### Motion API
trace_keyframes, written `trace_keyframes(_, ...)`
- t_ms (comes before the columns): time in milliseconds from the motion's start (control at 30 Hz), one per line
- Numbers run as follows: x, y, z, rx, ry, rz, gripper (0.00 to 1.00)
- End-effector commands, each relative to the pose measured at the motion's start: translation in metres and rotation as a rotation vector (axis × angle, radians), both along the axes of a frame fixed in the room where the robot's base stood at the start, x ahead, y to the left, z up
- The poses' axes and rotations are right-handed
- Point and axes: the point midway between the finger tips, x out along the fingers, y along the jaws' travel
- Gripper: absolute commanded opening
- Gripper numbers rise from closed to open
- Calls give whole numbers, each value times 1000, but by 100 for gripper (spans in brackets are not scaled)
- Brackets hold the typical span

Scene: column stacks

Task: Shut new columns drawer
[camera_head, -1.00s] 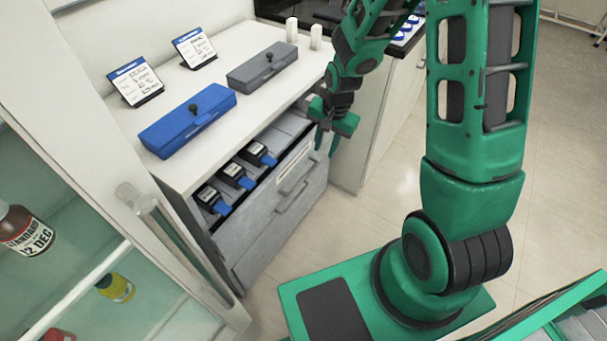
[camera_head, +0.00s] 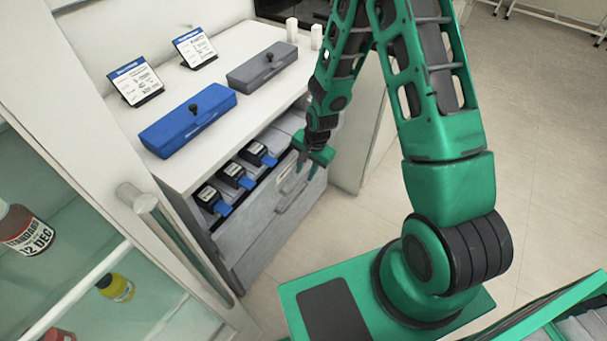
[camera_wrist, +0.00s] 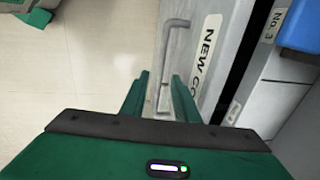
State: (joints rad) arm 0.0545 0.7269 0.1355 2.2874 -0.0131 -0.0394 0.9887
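The new columns drawer (camera_head: 262,237) is a grey drawer under the white counter. It stands pulled out, with several black-and-blue boxed items (camera_head: 235,176) inside. In the wrist view its front (camera_wrist: 205,60) carries a label starting "NEW CO", and its bar handle (camera_wrist: 168,45) lies ahead of the fingers. My gripper (camera_head: 307,168) is at the drawer's front near the top edge, at the right part.
A blue case (camera_head: 188,120) and a grey case (camera_head: 262,66) lie on the counter (camera_head: 215,85), behind them two label cards (camera_head: 135,82). A glass-doored cabinet (camera_head: 85,270) stands close at the left. The floor (camera_head: 540,150) at right is clear.

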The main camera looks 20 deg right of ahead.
Motion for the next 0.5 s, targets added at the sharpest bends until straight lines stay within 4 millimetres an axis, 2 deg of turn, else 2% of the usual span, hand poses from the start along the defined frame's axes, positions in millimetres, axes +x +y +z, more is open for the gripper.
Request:
trace_keyframes(200,3,2,-18,0,0,0,28)
trace_keyframes(500,4,2,-23,0,0,0,28)
